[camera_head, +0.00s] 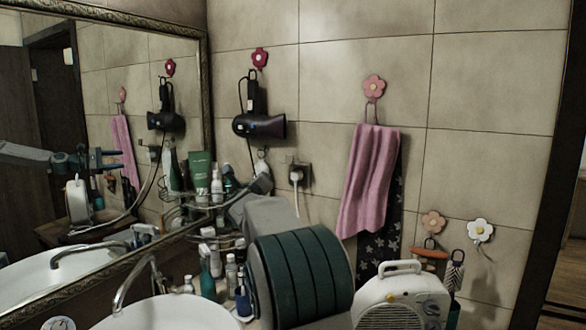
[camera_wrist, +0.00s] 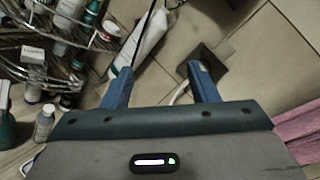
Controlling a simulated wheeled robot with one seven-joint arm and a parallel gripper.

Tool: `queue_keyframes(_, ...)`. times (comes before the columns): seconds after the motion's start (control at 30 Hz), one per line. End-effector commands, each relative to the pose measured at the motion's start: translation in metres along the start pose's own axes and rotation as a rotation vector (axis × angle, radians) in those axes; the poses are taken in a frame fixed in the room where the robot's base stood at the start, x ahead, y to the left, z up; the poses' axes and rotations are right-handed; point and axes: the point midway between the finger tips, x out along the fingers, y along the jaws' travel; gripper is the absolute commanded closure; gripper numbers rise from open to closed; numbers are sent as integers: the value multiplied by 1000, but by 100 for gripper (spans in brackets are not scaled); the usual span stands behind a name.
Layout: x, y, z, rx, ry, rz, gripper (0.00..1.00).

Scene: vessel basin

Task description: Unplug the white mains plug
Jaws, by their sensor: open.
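The white mains plug (camera_head: 296,175) sits in a wall socket (camera_head: 303,175) on the tiled wall, with its white cord hanging down. In the wrist view my gripper (camera_wrist: 160,68) is open, with two blue fingers apart and nothing gripped. The dark socket plate (camera_wrist: 211,58) shows beyond the right finger, which hides part of it. A white cord (camera_wrist: 180,93) curves behind that finger; the plug itself is largely hidden there.
A black hair dryer (camera_head: 258,126) hangs above left of the socket. A pink towel (camera_head: 368,180) hangs right. A white heater (camera_head: 402,300) and basin (camera_head: 165,314) are below.

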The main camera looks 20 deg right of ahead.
Motion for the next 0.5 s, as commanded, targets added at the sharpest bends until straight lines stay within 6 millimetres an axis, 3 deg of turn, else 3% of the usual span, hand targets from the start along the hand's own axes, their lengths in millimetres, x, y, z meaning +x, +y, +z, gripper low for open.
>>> queue_keyframes(0.03, 19, -11, -2, 129, 34, -79, 46)
queue_keyframes(0.2, 52, -32, -26, 504, 104, -312, 46)
queue_keyframes(0.33, 61, -37, -41, 669, 128, -423, 46)
queue_keyframes(0.5, 63, -38, -48, 746, 136, -476, 46)
